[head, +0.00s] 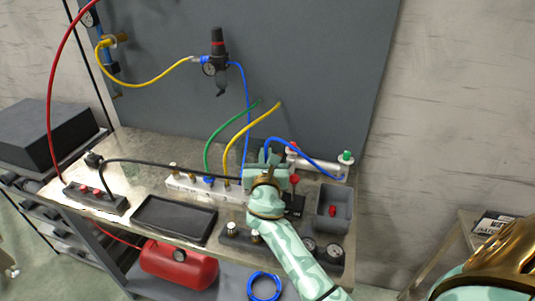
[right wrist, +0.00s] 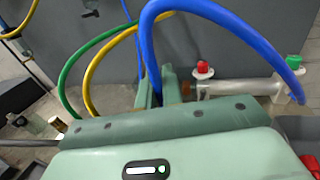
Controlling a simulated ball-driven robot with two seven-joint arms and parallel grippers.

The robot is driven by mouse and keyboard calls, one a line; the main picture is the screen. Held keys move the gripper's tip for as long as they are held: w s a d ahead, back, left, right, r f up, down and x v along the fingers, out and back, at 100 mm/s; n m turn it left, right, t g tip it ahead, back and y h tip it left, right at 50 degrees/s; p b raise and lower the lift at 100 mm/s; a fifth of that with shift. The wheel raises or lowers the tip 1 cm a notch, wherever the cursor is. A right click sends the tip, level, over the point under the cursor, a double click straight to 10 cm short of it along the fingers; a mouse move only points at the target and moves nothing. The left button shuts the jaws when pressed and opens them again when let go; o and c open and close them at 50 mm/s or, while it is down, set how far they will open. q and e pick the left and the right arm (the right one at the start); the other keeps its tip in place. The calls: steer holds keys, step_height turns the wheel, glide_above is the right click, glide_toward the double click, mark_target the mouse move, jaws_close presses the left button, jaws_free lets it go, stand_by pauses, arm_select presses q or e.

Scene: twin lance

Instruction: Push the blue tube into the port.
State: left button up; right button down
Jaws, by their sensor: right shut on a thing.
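My right gripper (head: 267,160) is shut on the blue tube (head: 295,147) above the back part of the bench. In the right wrist view, the tube (right wrist: 215,12) rises from between the fingers of the gripper (right wrist: 157,88), arches over and comes down at the right end of a pale cylinder (right wrist: 245,88). This cylinder (head: 315,165) carries a red and a green fitting. The tube's gripped end is hidden by the fingers and hand. A white manifold (head: 205,188) lies left of the gripper, its right end partly hidden. I cannot tell which port is meant. My left gripper is not in view.
Green (head: 210,142) and yellow (head: 240,135) hoses rise close behind the gripper's left side. A regulator (head: 215,65) hangs on the back panel. A black tray (head: 175,218) and a grey bin (head: 333,207) stand on the bench (head: 125,160).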

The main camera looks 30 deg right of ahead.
steer(key=shift+w, duration=0.2)
steer(key=shift+s+d, duration=0.1)
steer(key=shift+d, duration=0.05)
step_height(320, 180, down, 6)
steer(key=b, duration=0.3)
steer(key=shift+r+b, duration=0.1)
steer(key=shift+b, duration=0.25)
steer(key=shift+p, duration=0.55)
stand_by(1.4)
steer(key=shift+f+b, duration=1.1)
steer(key=shift+f, duration=0.5)
